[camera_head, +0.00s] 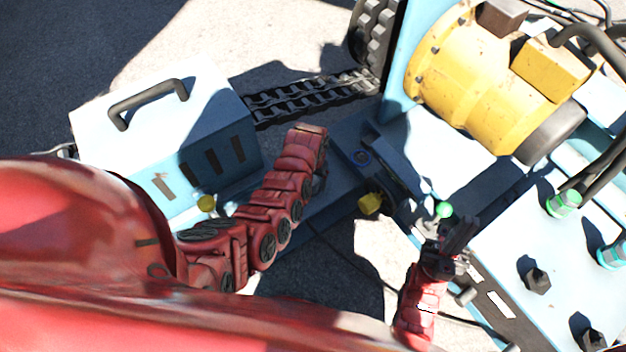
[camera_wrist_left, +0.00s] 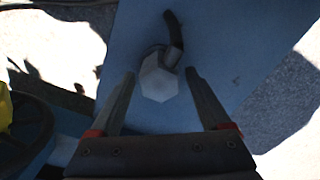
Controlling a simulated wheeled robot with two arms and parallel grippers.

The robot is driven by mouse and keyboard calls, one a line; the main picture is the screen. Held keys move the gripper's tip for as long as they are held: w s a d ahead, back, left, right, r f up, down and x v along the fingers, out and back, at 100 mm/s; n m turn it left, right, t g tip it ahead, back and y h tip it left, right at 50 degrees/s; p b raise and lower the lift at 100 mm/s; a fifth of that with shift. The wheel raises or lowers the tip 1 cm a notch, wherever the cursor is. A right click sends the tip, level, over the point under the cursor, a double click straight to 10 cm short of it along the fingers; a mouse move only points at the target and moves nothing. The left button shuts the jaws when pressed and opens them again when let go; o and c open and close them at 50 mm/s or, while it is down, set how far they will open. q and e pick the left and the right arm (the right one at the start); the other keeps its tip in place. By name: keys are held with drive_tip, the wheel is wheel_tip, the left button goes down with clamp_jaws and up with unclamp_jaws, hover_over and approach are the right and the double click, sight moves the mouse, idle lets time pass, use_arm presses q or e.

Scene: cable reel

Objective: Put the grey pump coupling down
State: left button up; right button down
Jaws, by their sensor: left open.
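The grey pump coupling (camera_wrist_left: 160,82) shows in the left wrist view as a pale hexagonal piece with a dark curved hose end (camera_wrist_left: 174,32) behind it. It is at a blue surface (camera_wrist_left: 225,45); whether it rests fully on it I cannot tell. My left gripper (camera_wrist_left: 160,74) is open, with one finger on each side of the coupling and visible gaps. In the head view my left arm (camera_head: 285,195) hides the left fingers and I cannot make out the coupling. My right gripper (camera_head: 460,238) is dark, beside a small green ball; its finger gap is unclear.
A pale blue box with a black handle (camera_head: 148,103) stands at left. A yellow motor (camera_head: 480,80) sits at upper right. A blue panel with green and dark fittings (camera_head: 515,245) is at right. A black cable chain (camera_head: 310,93) runs behind my left arm.

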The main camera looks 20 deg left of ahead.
use_arm(q)
wheel_tip(320, 180, up, 12)
drive_tip(key=p, duration=0.3)
drive_tip(key=shift+r, duration=0.15)
idle(0.4)
